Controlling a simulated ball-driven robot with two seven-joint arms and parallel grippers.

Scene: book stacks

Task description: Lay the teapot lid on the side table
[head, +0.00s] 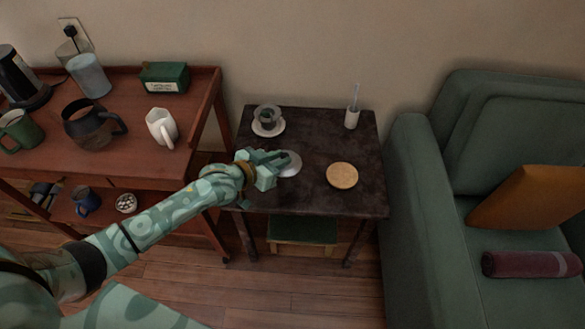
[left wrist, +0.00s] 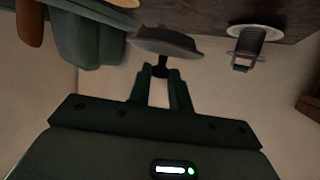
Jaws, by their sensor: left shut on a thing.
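My left gripper (head: 272,166) is over the left part of the dark side table (head: 310,195). It is shut on the teapot lid (head: 290,164), a pale grey disc at its fingertips. In the left wrist view, which is upside down, the lid (left wrist: 168,42) is a shallow dome whose small knob sits between the fingertips (left wrist: 160,72). I cannot tell whether the lid touches the tabletop. The gripper hides part of the lid in the head view. My right gripper is not in view.
A wooden cart (head: 200,100) with mugs stands left; a green sofa (head: 410,170) stands right.

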